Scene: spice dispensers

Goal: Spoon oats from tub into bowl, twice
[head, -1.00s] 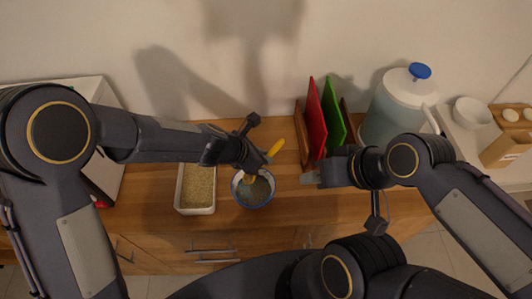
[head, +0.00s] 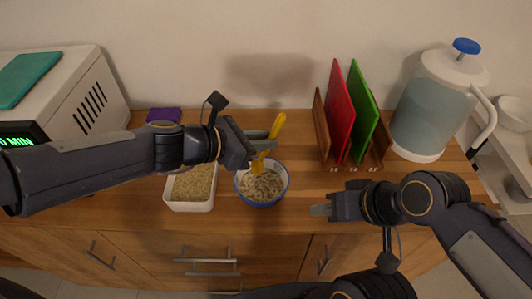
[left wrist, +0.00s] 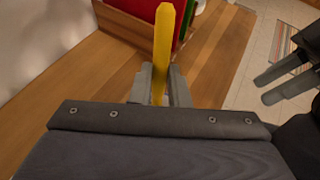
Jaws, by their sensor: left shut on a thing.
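My left gripper (head: 268,142) is shut on the yellow handle of a spoon (head: 277,124). The handle also shows upright between the fingers in the left wrist view (left wrist: 162,45). The spoon's yellow lower end is over the blue-rimmed bowl (head: 285,192); I cannot tell if it touches the contents. Pale oats (head: 260,186) lie in the bowl. The white rectangular tub (head: 190,207) holds oats and stands just left of the bowl, partly under my left arm. My right gripper (head: 320,210) is empty, right of the bowl; its two fingers show apart in the left wrist view (left wrist: 283,76).
A wooden rack (head: 377,150) with red (head: 340,110) and green (head: 363,110) boards stands behind right of the bowl. A water jug (head: 425,110) stands further right. A microwave (head: 85,95) is at the left. A purple item (head: 164,115) lies behind my left arm. Counter is free right of the bowl.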

